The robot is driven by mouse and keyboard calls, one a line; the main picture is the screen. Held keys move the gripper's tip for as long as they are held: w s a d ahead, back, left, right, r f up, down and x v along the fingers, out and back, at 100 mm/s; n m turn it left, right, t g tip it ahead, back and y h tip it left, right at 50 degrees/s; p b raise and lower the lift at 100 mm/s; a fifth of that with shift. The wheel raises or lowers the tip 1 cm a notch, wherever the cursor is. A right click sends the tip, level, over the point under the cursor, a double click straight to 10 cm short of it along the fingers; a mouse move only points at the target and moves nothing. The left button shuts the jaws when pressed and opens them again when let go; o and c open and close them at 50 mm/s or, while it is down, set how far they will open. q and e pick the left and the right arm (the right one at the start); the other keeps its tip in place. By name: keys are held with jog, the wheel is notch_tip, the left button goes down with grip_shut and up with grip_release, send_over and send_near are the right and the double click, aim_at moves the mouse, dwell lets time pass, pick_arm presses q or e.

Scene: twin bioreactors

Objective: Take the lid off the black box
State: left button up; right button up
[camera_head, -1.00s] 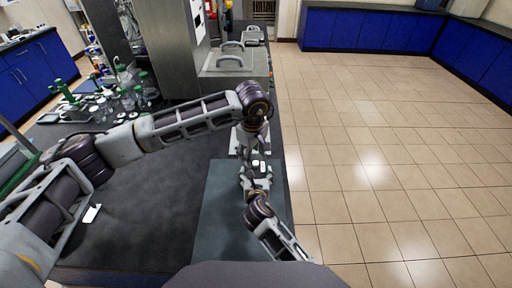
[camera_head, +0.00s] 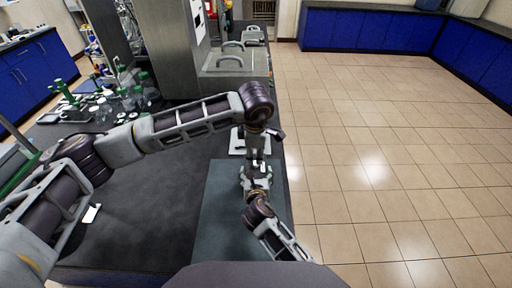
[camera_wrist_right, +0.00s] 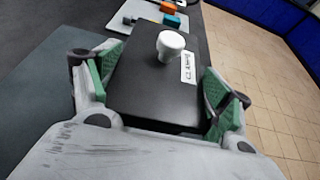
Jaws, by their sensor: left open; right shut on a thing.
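The black box (camera_wrist_right: 150,105) fills the middle of the right wrist view. Its flat black lid carries a white round knob (camera_wrist_right: 171,44) and a white label with writing (camera_wrist_right: 188,67). My right gripper (camera_wrist_right: 160,100) is shut on the box, with a green-padded finger against each side. In the head view my right gripper (camera_head: 256,179) is over the dark mat, and the box is mostly hidden by my arms. My left gripper (camera_head: 258,161) is open and points down close above the right one. It does not show in the right wrist view, and nothing touches the knob there.
A dark mat (camera_head: 215,215) lies on the black bench (camera_head: 140,215). A pale tray (camera_wrist_right: 142,12) with small orange and blue items lies beyond the box. Green-capped bottles (camera_head: 130,98) stand at the back left. The bench edge and tiled floor are at the right.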

aim_at(256, 166)
pick_arm(q)
jog(key=n, duration=1.8)
jog(key=shift+w+d+r+t, duration=0.2)
jog(key=shift+w+r+t, duration=0.1)
jog(key=shift+w+t, duration=0.1)
dwell(0.5)
jog(key=shift+x, duration=6)
